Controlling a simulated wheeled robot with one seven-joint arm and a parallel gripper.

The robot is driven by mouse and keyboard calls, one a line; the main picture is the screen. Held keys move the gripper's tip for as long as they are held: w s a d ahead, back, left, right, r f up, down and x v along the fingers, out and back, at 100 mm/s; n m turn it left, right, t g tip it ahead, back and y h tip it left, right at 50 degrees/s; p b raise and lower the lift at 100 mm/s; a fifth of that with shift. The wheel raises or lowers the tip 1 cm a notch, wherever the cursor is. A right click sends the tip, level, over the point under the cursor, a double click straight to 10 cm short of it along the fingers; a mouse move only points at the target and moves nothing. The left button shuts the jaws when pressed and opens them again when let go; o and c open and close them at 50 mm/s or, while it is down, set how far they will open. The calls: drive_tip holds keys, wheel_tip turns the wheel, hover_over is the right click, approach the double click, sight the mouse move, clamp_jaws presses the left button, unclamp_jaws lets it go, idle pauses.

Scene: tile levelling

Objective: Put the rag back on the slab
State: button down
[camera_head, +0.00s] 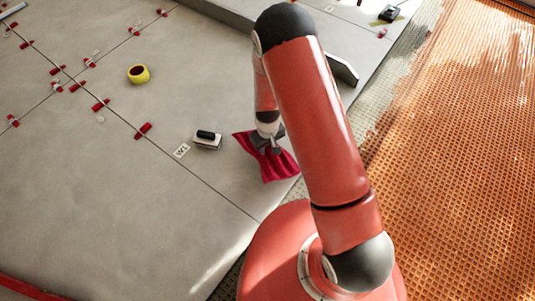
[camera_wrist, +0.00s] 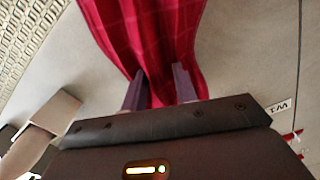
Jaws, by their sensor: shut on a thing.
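The rag (camera_head: 276,166) is a crumpled dark red cloth. In the head view it hangs spread below my gripper (camera_head: 267,141), over the grey slab (camera_head: 110,190) near the slab's right edge. I cannot tell whether its lower part touches the slab. In the wrist view the rag (camera_wrist: 150,30) fills the upper middle, with the two fingers of my gripper (camera_wrist: 160,85) shut on it. My arm hides some of the slab behind it.
A small block with a black handle (camera_head: 208,138) lies on the slab just left of the rag. A yellow tape roll (camera_head: 138,74) and several red clips (camera_head: 144,130) sit farther left. Orange matting (camera_head: 460,160) lies to the right. The slab's lower left is clear.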

sight(267, 154)
drive_tip(key=shift+f+b, duration=0.4)
drive_tip(key=shift+f, duration=1.85)
drive_tip(key=shift+f, duration=0.25)
drive_tip(key=c, duration=1.1)
unclamp_jaws()
drive_tip(key=shift+r, duration=0.1)
